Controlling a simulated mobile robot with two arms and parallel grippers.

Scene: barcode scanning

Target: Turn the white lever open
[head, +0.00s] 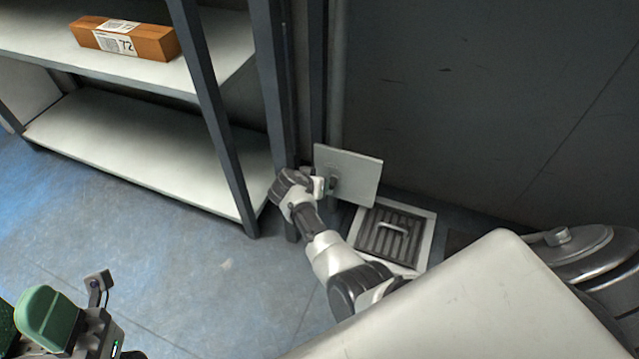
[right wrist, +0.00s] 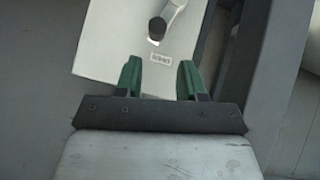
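The white lever (right wrist: 174,10) shows at the top of the right wrist view, cut off by the frame edge. It joins a dark round pivot on a white panel (right wrist: 105,45), above a small printed label (right wrist: 160,58). My right gripper (right wrist: 158,68) has its green fingers apart and empty, pointing at the panel just below the label and pivot. In the head view the white panel (head: 358,172) stands tilted by the dark wall, with my right arm's end beside its left edge. The right fingertips and lever are unclear there. My left gripper (head: 74,298) is open and empty at lower left.
A grey shelf (head: 150,150) stands at left, with an orange-brown box (head: 125,39) labelled 72 on its upper board. Its post (head: 215,120) is near my right arm. A floor grate (head: 385,240) with a handle lies below the panel. The blue floor at left is clear.

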